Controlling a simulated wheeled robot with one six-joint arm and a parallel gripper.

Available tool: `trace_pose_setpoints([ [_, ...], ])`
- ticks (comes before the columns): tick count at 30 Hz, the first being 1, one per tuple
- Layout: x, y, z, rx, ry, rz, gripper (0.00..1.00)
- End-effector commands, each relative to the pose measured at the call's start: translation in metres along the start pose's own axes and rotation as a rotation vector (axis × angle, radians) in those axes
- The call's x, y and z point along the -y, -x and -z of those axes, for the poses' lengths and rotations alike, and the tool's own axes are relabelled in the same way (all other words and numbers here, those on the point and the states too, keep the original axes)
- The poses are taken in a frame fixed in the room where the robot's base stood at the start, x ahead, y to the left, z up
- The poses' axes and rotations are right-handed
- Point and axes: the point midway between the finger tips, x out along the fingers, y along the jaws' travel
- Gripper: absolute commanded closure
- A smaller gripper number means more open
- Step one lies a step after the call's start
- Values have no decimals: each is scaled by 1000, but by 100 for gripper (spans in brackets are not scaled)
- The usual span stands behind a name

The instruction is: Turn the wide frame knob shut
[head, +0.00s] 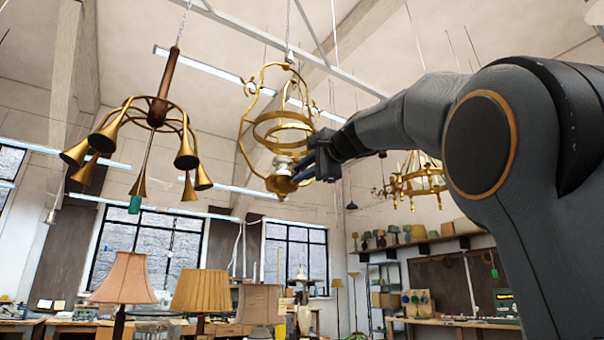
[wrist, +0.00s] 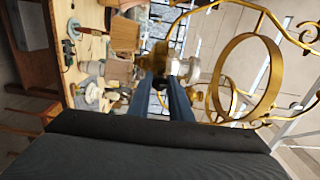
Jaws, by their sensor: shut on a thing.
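The wide brass frame (head: 243,140) hangs by a chain in the middle of the head view, with hoops and curved side arms. In the wrist view its large hoop (wrist: 212,85) fills the right side. A pale glassy fitting (head: 284,163) sits low in the frame above a brass bowl (head: 281,184); the fitting (wrist: 190,68) also shows beside my fingertips in the wrist view. My gripper (head: 303,168) reaches the fitting from the right. Its fingertips (wrist: 168,72) are close together, shut on the small frame knob, which they mostly hide. I cannot tell how far the knob is turned.
A chandelier with brass horns (head: 158,112) hangs to the left, and another brass chandelier (head: 415,185) hangs farther back on the right. Shaded lamps (head: 203,291) stand below on benches. Curved frame arms surround my gripper closely; the air left of the frame is open.

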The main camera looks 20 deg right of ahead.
Motion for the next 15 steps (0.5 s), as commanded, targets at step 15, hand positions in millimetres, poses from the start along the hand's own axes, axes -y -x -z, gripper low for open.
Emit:
trace_pose_setpoints([
  [15, 0, 0, 0, 0, -1, 0, 63],
])
